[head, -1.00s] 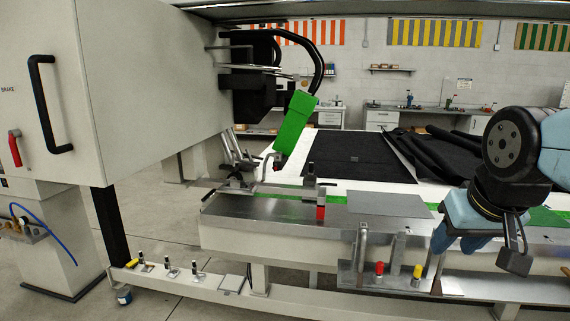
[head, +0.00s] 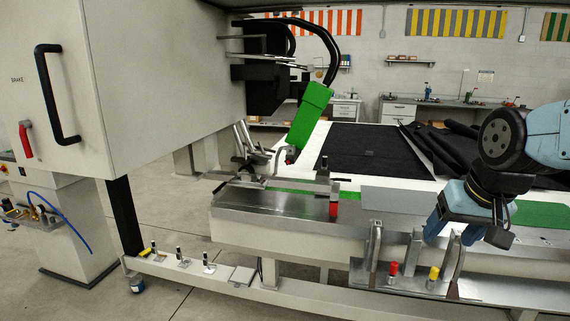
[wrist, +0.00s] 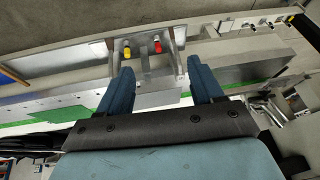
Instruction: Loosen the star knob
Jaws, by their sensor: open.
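My gripper (head: 457,232) is open and empty at the right of the head view, its blue fingers pointing down over the front edge of the welder table (head: 290,217). In the wrist view my gripper (wrist: 160,64) has its two fingers apart, with a metal bracket showing beyond and between them. I cannot make out a star knob for certain.
Red (head: 393,269) and yellow (head: 434,273) handles stand on a front bracket below my gripper. A green torch-like part (head: 308,115) hangs over the table. A large cabinet (head: 150,80) fills the left. Several small clamps sit along the low front rail (head: 225,284).

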